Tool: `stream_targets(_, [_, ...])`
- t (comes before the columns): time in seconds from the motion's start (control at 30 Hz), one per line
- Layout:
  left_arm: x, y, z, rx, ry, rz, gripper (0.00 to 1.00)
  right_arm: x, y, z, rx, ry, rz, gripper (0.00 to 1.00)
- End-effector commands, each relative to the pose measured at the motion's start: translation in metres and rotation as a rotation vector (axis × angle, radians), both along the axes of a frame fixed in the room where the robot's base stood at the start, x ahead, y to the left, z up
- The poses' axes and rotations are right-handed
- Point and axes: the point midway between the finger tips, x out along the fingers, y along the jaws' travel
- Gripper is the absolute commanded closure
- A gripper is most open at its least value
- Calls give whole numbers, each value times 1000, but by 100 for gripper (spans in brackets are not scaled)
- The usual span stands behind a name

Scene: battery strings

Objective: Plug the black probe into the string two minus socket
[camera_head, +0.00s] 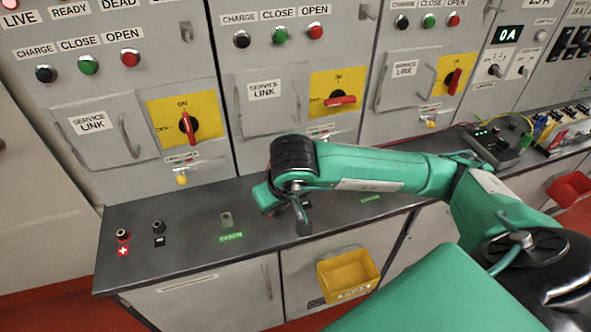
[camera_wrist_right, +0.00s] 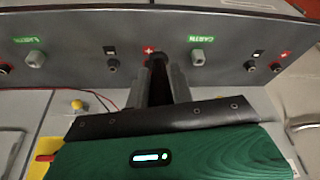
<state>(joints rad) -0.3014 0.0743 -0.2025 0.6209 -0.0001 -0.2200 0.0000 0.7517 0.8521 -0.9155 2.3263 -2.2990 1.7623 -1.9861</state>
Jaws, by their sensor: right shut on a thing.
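My right gripper (camera_wrist_right: 165,82) is shut on a dark, slim thing, the black probe (camera_wrist_right: 158,88), between its two grey fingers. In the wrist view its tip lies in front of the red plus mark (camera_wrist_right: 150,49) of the middle socket group and hides part of that socket. I cannot tell whether it touches. The black minus socket (camera_wrist_right: 112,64) of that group stands clear just left of the fingers. My left gripper is not in view.
The dark bench (camera_head: 190,248) bears another red plus socket (camera_head: 123,236) and black minus socket (camera_head: 158,228) at its left end. A grey earth post (camera_head: 226,219) stands beside them. Cabinets with yellow switch plates (camera_head: 160,118) rise behind. A yellow bin (camera_head: 348,277) hangs below.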

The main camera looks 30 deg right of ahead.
Motion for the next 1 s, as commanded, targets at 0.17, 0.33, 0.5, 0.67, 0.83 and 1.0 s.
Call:
stream_targets(0.17, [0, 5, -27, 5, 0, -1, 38, 20, -11, -26, 6, 3, -74, 100])
stream_targets(0.33, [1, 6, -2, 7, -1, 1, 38, 59, -43, -24, 17, 13, -248, 100])
stream_targets(0.5, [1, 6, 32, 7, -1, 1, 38, 95, -87, -22, 18, 13, -438, 100])
stream_targets(0.67, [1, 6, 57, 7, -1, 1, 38, 115, -124, -23, 7, 9, -569, 100])
stream_targets(0.83, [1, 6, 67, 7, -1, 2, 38, 124, -145, -27, 0, 2, -638, 100])
stream_targets(1.0, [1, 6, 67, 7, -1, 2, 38, 126, -149, -30, -2, -1, -652, 100])
